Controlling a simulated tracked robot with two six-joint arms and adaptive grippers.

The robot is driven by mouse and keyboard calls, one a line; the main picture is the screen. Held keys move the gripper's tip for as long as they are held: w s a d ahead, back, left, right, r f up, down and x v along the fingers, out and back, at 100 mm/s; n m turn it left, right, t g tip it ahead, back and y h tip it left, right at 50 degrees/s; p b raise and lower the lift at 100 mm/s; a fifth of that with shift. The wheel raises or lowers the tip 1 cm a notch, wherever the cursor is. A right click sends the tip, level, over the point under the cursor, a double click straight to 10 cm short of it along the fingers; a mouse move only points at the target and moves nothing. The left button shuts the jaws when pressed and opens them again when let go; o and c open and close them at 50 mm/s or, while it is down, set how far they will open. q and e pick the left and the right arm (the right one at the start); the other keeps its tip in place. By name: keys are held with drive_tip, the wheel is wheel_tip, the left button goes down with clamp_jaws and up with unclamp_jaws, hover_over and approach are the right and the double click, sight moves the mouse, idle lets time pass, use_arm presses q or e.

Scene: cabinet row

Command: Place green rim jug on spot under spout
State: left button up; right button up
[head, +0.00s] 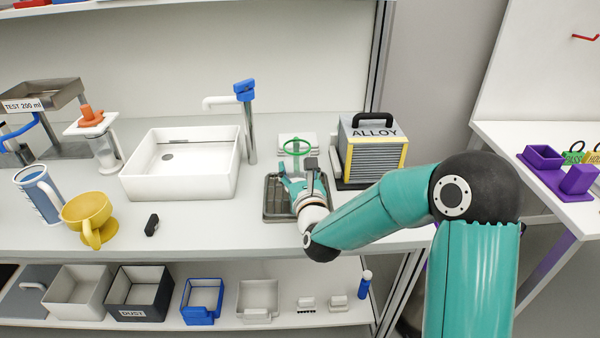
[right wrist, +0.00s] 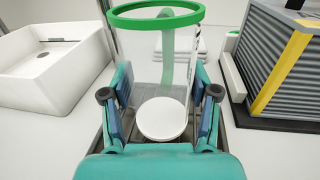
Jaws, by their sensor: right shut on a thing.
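The green rim jug (head: 297,146) is clear, with a green rim and a green strip down its side. My right gripper (head: 300,178) is shut on it, over the dark metal tray (head: 270,207). In the right wrist view the jug's rim (right wrist: 112,14) stands above and between the fingers (right wrist: 163,105). I cannot tell whether the jug touches the tray. A white spout (head: 215,102) with a blue top (head: 244,88) reaches over the white sink (head: 132,178), left of the jug. The spot is not clearly marked. My left gripper is not in view.
The ALLOY box (head: 374,155) stands close on the jug's right. The counter before the sink is mostly free. Several bins fill the lower shelf.

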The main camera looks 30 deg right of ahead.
drive_tip(key=shift+f, duration=0.5)
drive_tip(key=o, duration=1.3)
drive_tip(key=shift+f, duration=0.1)
